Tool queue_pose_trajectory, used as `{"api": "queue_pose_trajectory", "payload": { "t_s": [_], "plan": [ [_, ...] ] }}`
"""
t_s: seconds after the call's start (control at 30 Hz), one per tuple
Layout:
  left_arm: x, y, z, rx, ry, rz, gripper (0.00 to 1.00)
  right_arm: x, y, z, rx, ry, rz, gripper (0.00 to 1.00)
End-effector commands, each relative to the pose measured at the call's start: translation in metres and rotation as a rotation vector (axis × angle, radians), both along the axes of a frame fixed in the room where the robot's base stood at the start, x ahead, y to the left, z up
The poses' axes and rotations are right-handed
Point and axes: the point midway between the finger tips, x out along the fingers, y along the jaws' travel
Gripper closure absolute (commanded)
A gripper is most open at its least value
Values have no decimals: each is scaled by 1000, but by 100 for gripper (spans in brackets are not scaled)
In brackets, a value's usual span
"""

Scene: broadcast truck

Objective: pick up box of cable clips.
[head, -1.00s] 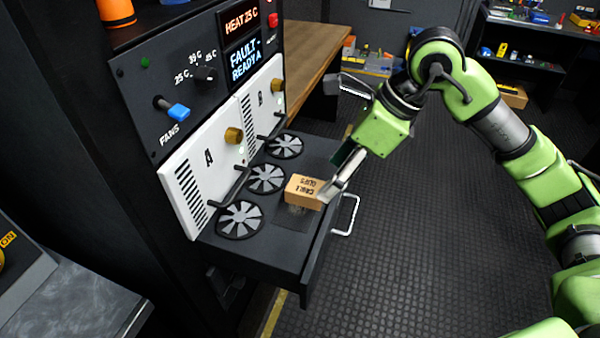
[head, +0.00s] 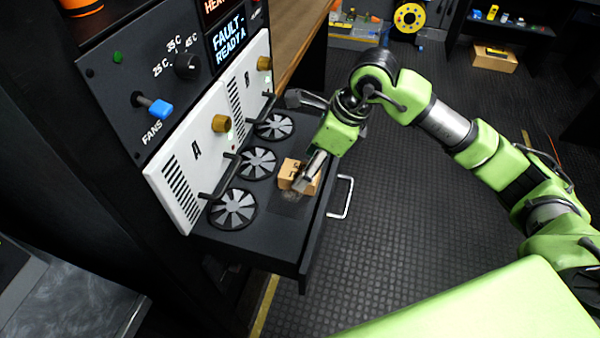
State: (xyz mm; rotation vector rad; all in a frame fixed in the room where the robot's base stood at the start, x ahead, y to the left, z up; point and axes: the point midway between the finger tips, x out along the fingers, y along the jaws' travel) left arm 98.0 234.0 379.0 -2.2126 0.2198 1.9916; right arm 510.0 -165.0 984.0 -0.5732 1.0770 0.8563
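The box of cable clips (head: 286,171) is a small tan carton with dark lettering. It sits on the black pulled-out drawer (head: 268,253), right of the fans. My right gripper (head: 306,180) points down at the box, with its silver finger crossing in front of the box's right part. The finger hides much of the lettering. I cannot tell whether the fingers grip the box or only stand around it. The box looks low, at the drawer surface. My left gripper is not in view.
Three round fans (head: 258,163) lie on the drawer left of the box. White panels (head: 188,168) with brass knobs and black handles rise behind them. A silver drawer handle (head: 342,198) sticks out at the right. The dark floor (head: 420,225) is open.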

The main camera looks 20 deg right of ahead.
Motion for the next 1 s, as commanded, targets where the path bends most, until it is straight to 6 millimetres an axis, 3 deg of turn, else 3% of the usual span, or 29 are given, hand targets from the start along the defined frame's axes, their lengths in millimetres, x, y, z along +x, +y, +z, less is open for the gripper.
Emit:
{"api": "queue_pose_trajectory", "payload": {
  "t_s": [0.1, 0.23, 0.5, 0.53, 0.7, 1.0],
  "plan": [
    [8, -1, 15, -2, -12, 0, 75, 4, 12, -13, 1, 7, 3, 39],
    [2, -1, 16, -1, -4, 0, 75, 8, 15, -29, 1, 4, 1, 39],
    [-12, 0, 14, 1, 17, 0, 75, 10, 16, -34, 0, 0, 1, 39],
    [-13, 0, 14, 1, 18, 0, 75, 10, 16, -34, 0, 0, 1, 42],
    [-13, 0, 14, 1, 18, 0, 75, 10, 16, -34, 0, 0, 1, 82],
    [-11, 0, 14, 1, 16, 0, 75, 10, 16, -33, 1, 1, 0, 82]
  ]
}}
